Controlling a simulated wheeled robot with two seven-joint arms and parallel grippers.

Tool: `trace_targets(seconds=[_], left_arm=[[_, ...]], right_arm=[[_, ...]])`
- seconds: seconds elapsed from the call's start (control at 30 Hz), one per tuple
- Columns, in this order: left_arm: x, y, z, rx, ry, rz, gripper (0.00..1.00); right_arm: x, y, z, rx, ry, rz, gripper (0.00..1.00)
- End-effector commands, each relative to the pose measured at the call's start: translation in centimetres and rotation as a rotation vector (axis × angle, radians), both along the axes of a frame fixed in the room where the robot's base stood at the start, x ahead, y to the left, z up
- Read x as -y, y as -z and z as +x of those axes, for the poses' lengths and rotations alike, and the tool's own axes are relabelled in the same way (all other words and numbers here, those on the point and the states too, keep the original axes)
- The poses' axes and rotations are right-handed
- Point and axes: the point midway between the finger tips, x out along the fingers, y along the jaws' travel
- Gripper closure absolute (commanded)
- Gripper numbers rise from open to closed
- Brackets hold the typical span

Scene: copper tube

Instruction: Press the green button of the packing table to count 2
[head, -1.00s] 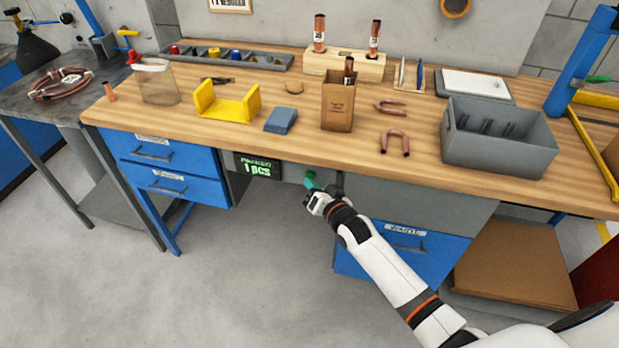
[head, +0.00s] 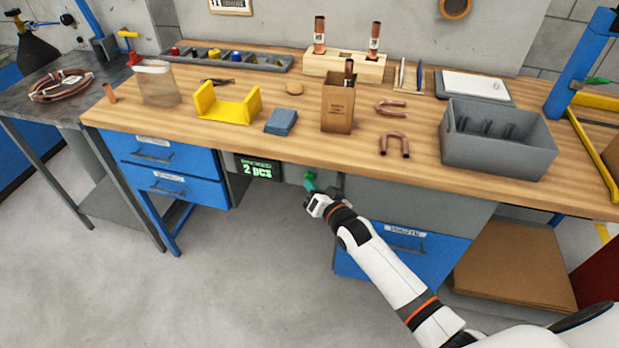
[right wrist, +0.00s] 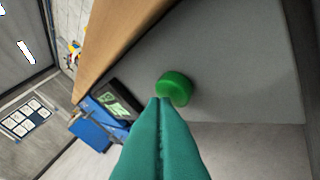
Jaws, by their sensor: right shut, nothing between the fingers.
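The green button (right wrist: 174,88) is on the grey front panel under the tabletop; in the head view it is a small green spot (head: 309,177) just beyond my fingertips. The black counter display (head: 257,169) to its left reads "2 pcs" in green; it also shows in the right wrist view (right wrist: 117,106). My right gripper (head: 311,187) has its teal fingers shut together and empty. In the right wrist view the fingertips (right wrist: 160,101) overlap the button's lower edge; I cannot tell whether they touch it. My left gripper is not in view.
The wooden tabletop (head: 230,137) overhangs the panel, with blue drawers (head: 173,171) to the left and a blue unit (head: 407,247) to the right. On top are a cardboard box (head: 338,104), a grey bin (head: 497,143) and copper tubes. Floor in front is clear.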

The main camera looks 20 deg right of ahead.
Motion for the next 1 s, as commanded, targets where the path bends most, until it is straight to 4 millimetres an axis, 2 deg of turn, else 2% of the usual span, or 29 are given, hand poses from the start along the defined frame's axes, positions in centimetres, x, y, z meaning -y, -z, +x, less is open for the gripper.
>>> trace_targets(seconds=[0.13, 0.57, 1.0], left_arm=[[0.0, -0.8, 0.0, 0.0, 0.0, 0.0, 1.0], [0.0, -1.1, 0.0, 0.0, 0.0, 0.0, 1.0], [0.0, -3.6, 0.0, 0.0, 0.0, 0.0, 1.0]], right_arm=[[-0.5, -0.2, -0.8, -0.002, 0.0, 0.001, 1.0], [-0.8, -0.1, -1.2, -0.001, 0.0, 0.002, 1.0], [-3.2, -0.2, -4.6, -0.003, 0.0, 0.003, 1.0]])
